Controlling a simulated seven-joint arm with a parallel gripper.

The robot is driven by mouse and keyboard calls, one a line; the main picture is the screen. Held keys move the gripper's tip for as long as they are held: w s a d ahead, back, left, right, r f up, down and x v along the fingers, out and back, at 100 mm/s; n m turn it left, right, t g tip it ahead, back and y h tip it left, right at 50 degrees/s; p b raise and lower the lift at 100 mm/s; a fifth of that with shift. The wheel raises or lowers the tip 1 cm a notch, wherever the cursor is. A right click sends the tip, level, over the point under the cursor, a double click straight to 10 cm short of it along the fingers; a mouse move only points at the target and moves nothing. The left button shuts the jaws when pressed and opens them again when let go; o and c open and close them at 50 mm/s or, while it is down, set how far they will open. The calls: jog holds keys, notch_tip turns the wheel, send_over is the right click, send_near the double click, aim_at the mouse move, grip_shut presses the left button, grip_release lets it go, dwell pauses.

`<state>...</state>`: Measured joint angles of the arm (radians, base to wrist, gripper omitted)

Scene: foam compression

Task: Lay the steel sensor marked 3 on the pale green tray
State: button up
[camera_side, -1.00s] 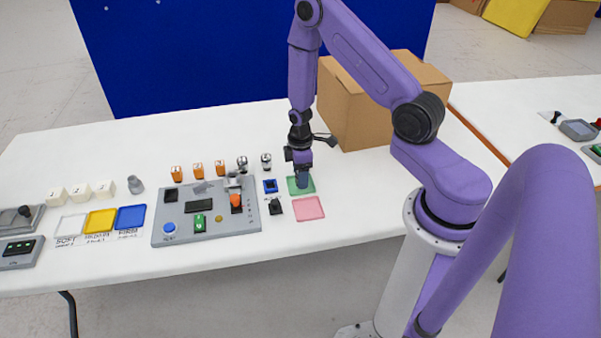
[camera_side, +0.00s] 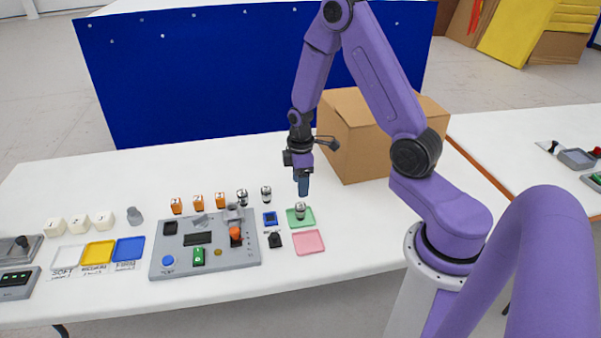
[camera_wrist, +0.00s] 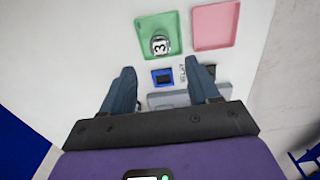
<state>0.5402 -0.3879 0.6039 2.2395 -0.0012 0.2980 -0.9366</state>
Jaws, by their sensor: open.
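The steel sensor marked 3 (camera_wrist: 160,45) stands on the pale green tray (camera_wrist: 174,21); its number shows in the wrist view. In the side view the sensor (camera_side: 300,210) is on the green tray (camera_side: 308,221). My gripper (camera_side: 303,190) is above and behind the tray, apart from the sensor. In the wrist view the fingers of my gripper (camera_wrist: 161,88) are spread wide with nothing between them.
A pink tray (camera_side: 309,242) lies in front of the green one. A blue-framed block (camera_side: 270,219) and a grey control panel (camera_side: 205,255) are to the left. Two more steel sensors (camera_side: 254,195) stand behind the panel. A cardboard box (camera_side: 375,135) is behind right.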

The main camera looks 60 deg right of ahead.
jog(key=s+a+r+n, duration=0.2)
jog(key=s+a+r, duration=0.6)
jog(key=a+r, duration=0.5)
jog(key=s+a+r, duration=0.1)
jog(key=s+r, duration=0.1)
jog(key=s, duration=0.6)
jog(key=s+a+r+n, duration=0.1)
jog(key=s+a+r, duration=0.1)
jog(key=s, duration=0.6)
jog(key=shift+a+r+n, duration=0.25)
jog(key=shift+a+n, duration=0.05)
